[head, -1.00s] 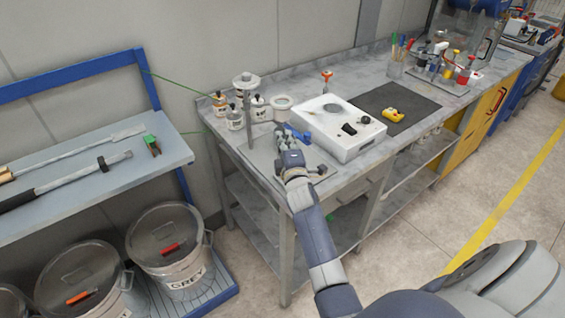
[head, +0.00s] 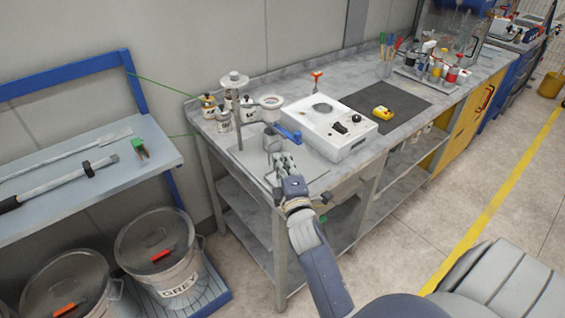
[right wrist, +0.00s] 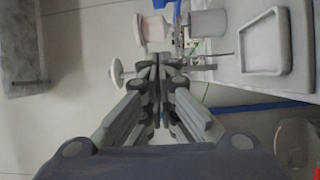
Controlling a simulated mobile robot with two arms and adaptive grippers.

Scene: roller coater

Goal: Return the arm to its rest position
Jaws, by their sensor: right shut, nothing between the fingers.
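My right arm comes in from the bottom of the head view. Its gripper (head: 284,162) is shut and empty, at the front edge of the grey workbench (head: 345,186). My left gripper is not in view.
A white box-shaped device (head: 333,135), a dark mat (head: 400,97) with a yellow gadget (head: 381,113), and several small jars (head: 224,118) occupy the bench. A shelf (head: 90,175) with tools and lidded bins (head: 160,240) stand left. Open floor (head: 430,225) lies right.

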